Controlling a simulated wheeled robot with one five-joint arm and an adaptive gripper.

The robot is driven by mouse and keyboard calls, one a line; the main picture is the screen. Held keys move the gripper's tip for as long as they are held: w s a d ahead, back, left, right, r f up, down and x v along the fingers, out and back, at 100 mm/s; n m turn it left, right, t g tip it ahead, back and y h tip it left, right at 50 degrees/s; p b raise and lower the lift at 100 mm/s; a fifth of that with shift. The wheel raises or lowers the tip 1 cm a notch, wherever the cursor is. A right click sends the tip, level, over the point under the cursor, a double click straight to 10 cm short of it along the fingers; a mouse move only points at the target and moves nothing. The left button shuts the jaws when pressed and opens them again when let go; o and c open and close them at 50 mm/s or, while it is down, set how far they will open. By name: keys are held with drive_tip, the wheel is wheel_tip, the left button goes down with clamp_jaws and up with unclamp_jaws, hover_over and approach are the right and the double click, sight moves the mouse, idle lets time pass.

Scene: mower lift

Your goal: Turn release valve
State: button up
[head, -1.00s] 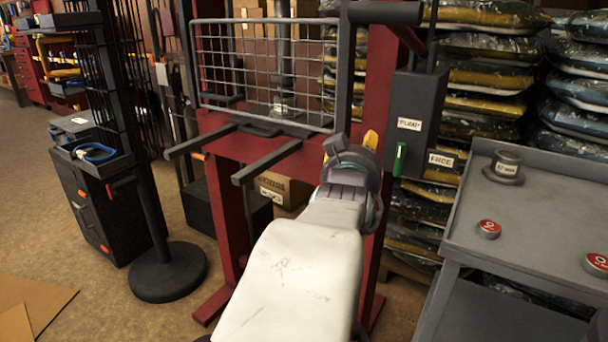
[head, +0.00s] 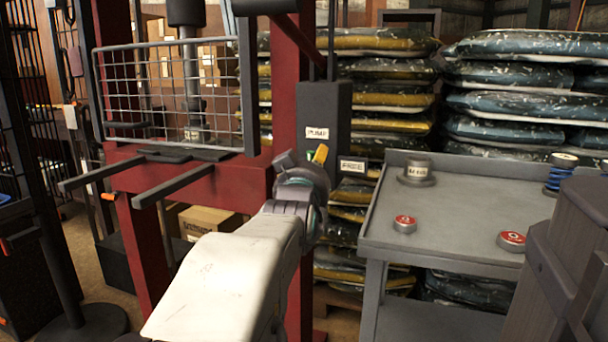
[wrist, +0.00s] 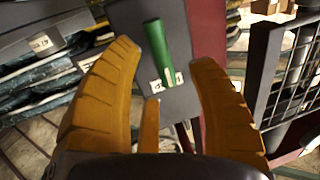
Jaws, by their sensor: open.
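The release valve's green handle (wrist: 158,45) stands out from a dark grey box (head: 325,120) on the red press post. In the wrist view the handle is slightly tilted and lies between my orange fingers. My gripper (wrist: 165,55) is open, with a finger on each side of the handle; I cannot tell whether either touches it. In the head view only a yellow fingertip of my gripper (head: 320,154) shows, in front of the box, and the handle is hidden. The box bears a PUMP label (head: 317,133) and a FREE label (head: 352,166).
A grey cart (head: 460,240) on the right carries red-topped discs (head: 404,223) and a grey weight (head: 416,172). The red press frame (head: 235,185) has a mesh guard (head: 170,90) and two protruding bars. Stacked bags (head: 385,95) stand behind.

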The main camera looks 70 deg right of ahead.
drive_tip(key=shift+w+d, duration=0.2)
drive_tip(key=shift+d, duration=0.55)
drive_tip(key=shift+w+d, duration=0.15)
drive_tip(key=shift+d, duration=0.55)
drive_tip(key=shift+o, duration=0.3)
clamp_jaws()
